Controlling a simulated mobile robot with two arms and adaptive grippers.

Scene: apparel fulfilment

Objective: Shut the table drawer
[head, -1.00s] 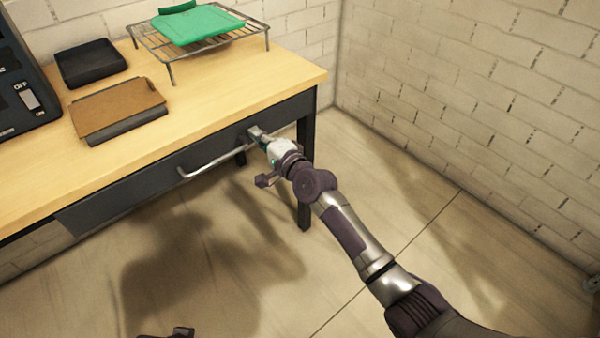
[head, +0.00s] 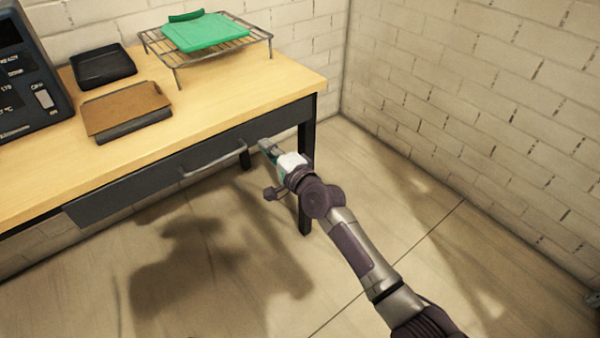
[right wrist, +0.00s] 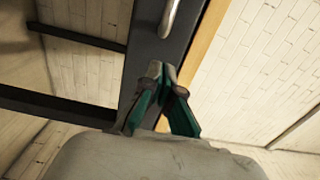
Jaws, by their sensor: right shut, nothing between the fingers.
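The table drawer (head: 150,181) has a dark front under the wooden table top, with a metal bar handle (head: 214,162). The drawer front looks about level with the table frame; I cannot tell if a small gap is left. My right gripper (head: 264,144) is shut and empty. It is just right of the handle's right end, near the right part of the drawer front. In the right wrist view its fingertips (right wrist: 166,70) meet in front of the dark front, below the handle's end (right wrist: 170,18). Contact with the front cannot be told. My left gripper is out of view.
On the wooden table (head: 220,105) stand a wire rack (head: 213,55) with a green item (head: 205,33), a black tray (head: 103,66), a brown-topped tray (head: 127,108) and a dark machine (head: 28,85). A brick wall (head: 450,110) stands to the right. The floor in front is free.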

